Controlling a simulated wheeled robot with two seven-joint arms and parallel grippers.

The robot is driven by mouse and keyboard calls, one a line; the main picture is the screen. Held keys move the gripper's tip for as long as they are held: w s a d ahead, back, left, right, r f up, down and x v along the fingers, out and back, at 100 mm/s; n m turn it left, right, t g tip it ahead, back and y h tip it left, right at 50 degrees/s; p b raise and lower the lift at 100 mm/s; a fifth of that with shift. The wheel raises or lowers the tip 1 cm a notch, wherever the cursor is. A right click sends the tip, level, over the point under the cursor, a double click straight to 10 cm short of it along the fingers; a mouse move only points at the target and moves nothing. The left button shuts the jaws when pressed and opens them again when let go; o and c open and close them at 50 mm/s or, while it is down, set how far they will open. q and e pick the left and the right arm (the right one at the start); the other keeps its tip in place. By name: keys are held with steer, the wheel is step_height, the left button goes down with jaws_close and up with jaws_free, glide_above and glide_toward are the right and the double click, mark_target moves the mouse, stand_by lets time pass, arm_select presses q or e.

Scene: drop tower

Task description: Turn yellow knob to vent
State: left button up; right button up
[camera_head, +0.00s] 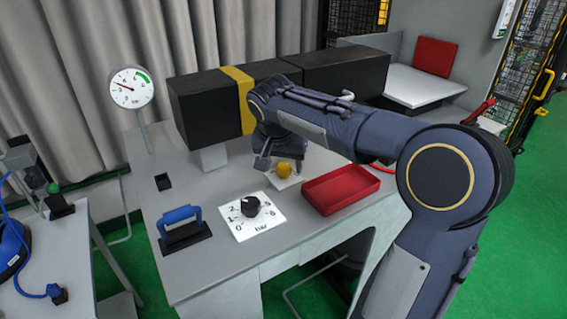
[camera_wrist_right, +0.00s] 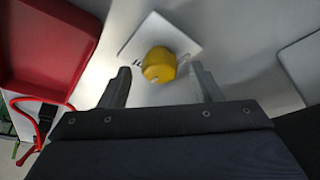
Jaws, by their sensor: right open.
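The yellow knob (camera_head: 284,169) sits on a small white plate on the grey table, under my right gripper. In the right wrist view the yellow knob (camera_wrist_right: 159,65) stands on its white plate (camera_wrist_right: 140,35), which has dark marks at its left that I cannot read fully. My right gripper (camera_head: 273,163) is open. In the right wrist view its two fingers (camera_wrist_right: 160,82) stand left and right of the knob, with gaps on both sides. My left gripper is not in view.
A red tray (camera_head: 341,189) lies right of the yellow knob. A black knob (camera_head: 250,206) on a bar scale and a blue handle (camera_head: 181,216) are at the front left. A gauge (camera_head: 132,88) stands behind. A black box with a yellow band (camera_head: 241,98) stands at the back.

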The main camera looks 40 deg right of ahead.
steer(key=v, duration=0.7)
steer(key=shift+r, duration=0.15)
steer(key=shift+a, duration=0.1)
